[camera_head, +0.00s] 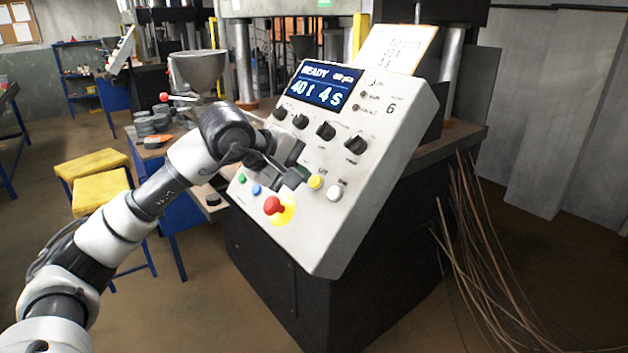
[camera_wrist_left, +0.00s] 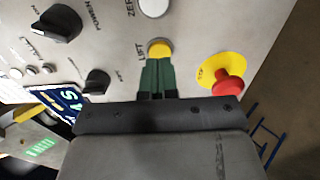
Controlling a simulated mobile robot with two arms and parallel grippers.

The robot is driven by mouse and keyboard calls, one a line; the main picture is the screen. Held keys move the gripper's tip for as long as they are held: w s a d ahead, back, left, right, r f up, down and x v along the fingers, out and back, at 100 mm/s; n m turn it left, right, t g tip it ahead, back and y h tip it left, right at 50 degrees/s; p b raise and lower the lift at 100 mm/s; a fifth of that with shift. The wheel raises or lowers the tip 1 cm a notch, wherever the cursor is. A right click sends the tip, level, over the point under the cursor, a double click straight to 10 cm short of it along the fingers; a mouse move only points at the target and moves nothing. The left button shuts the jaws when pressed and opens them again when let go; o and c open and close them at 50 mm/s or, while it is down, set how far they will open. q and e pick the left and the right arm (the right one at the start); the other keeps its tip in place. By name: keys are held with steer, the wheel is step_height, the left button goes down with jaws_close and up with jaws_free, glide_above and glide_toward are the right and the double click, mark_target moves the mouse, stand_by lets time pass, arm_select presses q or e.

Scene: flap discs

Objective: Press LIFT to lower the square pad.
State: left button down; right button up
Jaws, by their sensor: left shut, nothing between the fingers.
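The LIFT button is a round yellow button (camera_head: 315,182) on the sloped pale control panel (camera_head: 385,140). In the left wrist view the yellow button (camera_wrist_left: 160,47) sits beside the printed word LIFT, just beyond my fingertips. My left gripper (camera_head: 300,178) is shut and empty, close to the button's left side in the head view. Its green fingertips (camera_wrist_left: 157,64) overlap the button's near edge in the wrist view; I cannot tell whether they touch it. I cannot make out the square pad in either view. My right gripper is not in view.
A red stop button on yellow (camera_head: 273,206) is below left of LIFT. A white button (camera_head: 335,192) is close on its right. Black knobs (camera_head: 326,130) and a lit READY screen (camera_head: 325,85) are above. Rods (camera_head: 480,240) lean at the right.

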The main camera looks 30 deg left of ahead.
arm_select(q)
steer(key=shift+b+x, duration=0.35)
steer(key=shift+x, duration=1)
stand_by(1.1)
steer(key=shift+s, duration=0.1)
steer(key=v, duration=0.8)
stand_by(0.5)
stand_by(0.5)
